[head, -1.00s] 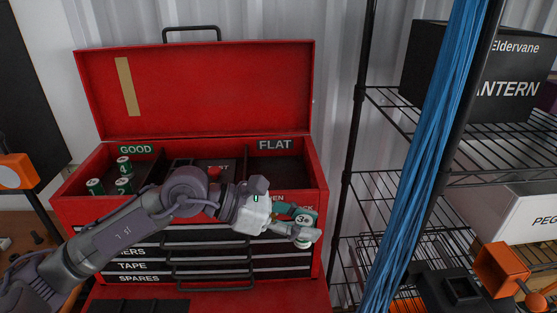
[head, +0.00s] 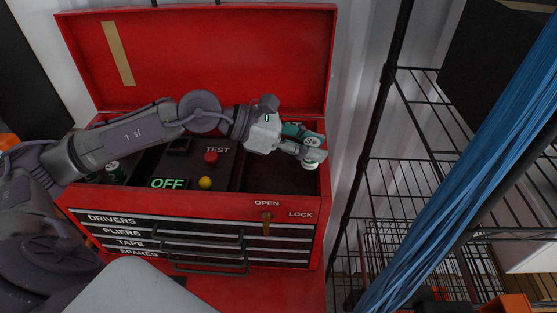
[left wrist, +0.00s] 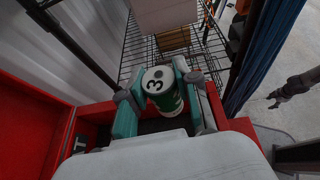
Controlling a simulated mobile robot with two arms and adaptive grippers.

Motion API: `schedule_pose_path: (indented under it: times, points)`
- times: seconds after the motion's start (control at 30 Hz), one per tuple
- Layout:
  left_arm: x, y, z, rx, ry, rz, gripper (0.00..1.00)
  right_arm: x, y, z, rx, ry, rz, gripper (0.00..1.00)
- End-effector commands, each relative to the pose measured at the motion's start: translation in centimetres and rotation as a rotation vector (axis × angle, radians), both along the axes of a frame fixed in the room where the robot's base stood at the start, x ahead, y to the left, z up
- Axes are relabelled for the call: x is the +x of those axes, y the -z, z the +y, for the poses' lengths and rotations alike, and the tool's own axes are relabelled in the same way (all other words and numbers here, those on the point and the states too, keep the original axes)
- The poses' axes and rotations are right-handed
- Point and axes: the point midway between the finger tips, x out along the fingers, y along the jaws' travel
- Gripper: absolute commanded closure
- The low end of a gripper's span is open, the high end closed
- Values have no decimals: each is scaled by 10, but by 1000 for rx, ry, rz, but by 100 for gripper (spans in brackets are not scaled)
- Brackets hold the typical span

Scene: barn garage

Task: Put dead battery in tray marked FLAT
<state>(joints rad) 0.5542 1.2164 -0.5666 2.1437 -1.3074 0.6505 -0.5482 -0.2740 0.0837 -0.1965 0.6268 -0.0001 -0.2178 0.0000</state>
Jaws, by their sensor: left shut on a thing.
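My left gripper (head: 312,152) is shut on a green and white battery (left wrist: 162,90) with a dark "3" on its pale end. In the head view the battery (head: 310,160) shows only in part between the fingers. The gripper holds it over the right compartment of the red toolbox, the FLAT tray (head: 280,182). The FLAT label is mostly hidden behind the gripper. Whether the battery touches the tray floor cannot be told. A dark grey shape that looks like my right gripper (left wrist: 285,95) shows small in the left wrist view; its fingers are unclear.
The middle panel has a red TEST button (head: 211,157), a yellow knob (head: 205,183) and a lit OFF display (head: 168,183). Green batteries (head: 115,171) stand in the left compartment, partly behind my arm. A wire shelf (head: 425,170) and hanging blue cables (head: 480,170) are at the right.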

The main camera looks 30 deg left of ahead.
Motion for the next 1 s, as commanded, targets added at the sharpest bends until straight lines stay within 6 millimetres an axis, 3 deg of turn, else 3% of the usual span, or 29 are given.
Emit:
schedule_pose_path:
  times: [0.1, 0.3, 0.4, 0.5, 0.7, 0.83, 1.0]
  points:
    - [-2, 19, 28, 4, -7, 10, 100, -22, 3, -1, -1, 0, 30, 45]
    - [-5, 50, 63, 4, -4, 3, 100, -50, 50, -1, -3, -2, 71, 45]
    - [-6, 55, 75, 6, -3, 0, 100, -48, 69, 1, -1, -3, 68, 45]
    - [-7, 58, 84, 4, -3, 1, 100, -34, 82, 4, 2, -2, 49, 45]
    - [-8, 56, 91, 0, 0, -1, 100, -8, 89, 7, 8, -3, 7, 45]
    - [-8, 65, 91, 0, 1, 0, 100, -12, 93, 6, 8, -3, 13, 45]
    - [-9, 91, 91, -1, 0, 2, 100, -29, 103, 6, 6, -3, 38, 45]
